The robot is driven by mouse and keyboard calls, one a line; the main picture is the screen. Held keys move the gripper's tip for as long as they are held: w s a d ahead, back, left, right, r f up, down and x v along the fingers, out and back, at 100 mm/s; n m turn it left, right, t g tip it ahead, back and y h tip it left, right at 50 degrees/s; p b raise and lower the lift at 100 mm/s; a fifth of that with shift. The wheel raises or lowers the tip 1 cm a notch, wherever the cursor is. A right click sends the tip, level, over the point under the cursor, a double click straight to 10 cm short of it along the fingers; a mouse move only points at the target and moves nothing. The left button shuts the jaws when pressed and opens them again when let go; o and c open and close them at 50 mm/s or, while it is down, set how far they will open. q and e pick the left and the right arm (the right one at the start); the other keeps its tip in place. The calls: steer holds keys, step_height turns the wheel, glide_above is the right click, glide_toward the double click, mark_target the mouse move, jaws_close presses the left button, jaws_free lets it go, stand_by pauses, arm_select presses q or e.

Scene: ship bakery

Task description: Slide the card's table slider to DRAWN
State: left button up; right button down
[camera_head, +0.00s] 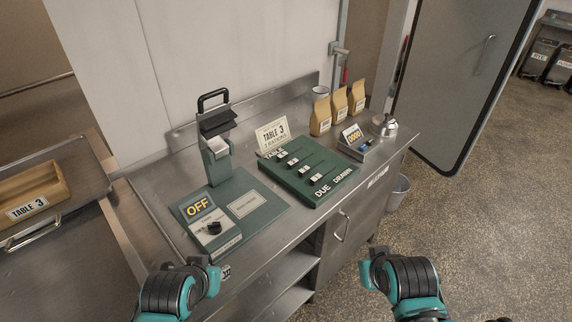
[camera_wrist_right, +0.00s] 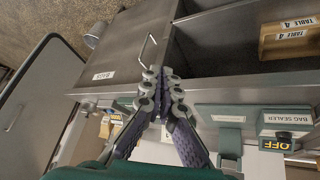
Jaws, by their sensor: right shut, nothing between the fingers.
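A green slider board (camera_head: 310,190) lies on the steel counter, with several sliders in rows. Its front edge reads DUE on the left and DRAWN on the right. The white slider handles (camera_head: 304,170) appear to sit toward the DUE side; their row labels are too small to read. A card (camera_head: 272,137) reading TABLE 3 stands behind the board. My right gripper (camera_wrist_right: 162,78) is shut and empty in the wrist view, in front of the counter. In the head view my right wrist (camera_head: 400,278) is at bottom right, apart from the board. My left gripper (camera_head: 207,268) is at bottom left; its fingers are unclear.
Left of the board stands a bag sealer (camera_head: 217,160) with an OFF sign (camera_head: 199,206) and a knob. Paper bags (camera_head: 339,107), a small labelled stand (camera_head: 352,135) and a metal bell-like object (camera_head: 384,126) are at the right. The counter (camera_head: 283,227) has a drawer handle in front.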

mark_target(289, 168)
steer(key=w+a+r+n+h+p, duration=0.1)
steer(key=w+a+r+n, duration=0.3)
steer(key=w, duration=0.3)
steer(key=w+a+r+n+g+h+p, duration=0.1)
steer(key=w+a+n, duration=0.2)
steer(key=w+n, duration=0.3)
steer(key=w+a+r+n+h+p, duration=0.1)
steer(key=w+a+r+n, duration=0.25)
steer(key=w, duration=0.45)
steer(key=w+a+f+n+h+p, duration=0.1)
steer(key=w+a+f+n, duration=0.2)
steer(key=a, duration=0.6)
steer(key=w+a+f+n+h+p, duration=0.1)
steer(key=w+a+f+n+h, duration=0.1)
steer(key=w+a+n, duration=0.5)
steer(key=shift+w+a+f+n+t, duration=0.3)
steer(key=shift+a+f+n, duration=0.3)
steer(key=shift+a+n, duration=0.45)
steer(key=b+x, duration=0.3)
steer(key=x, duration=0.7)
steer(key=shift+f, duration=0.2)
steer(key=shift+w+d+r+b, duration=0.15)
steer(key=shift+w+d+b, duration=0.45)
steer(key=shift+w+d, duration=0.6)
steer(key=shift+w+d+r, duration=0.1)
steer(key=shift+w+d, duration=0.1)
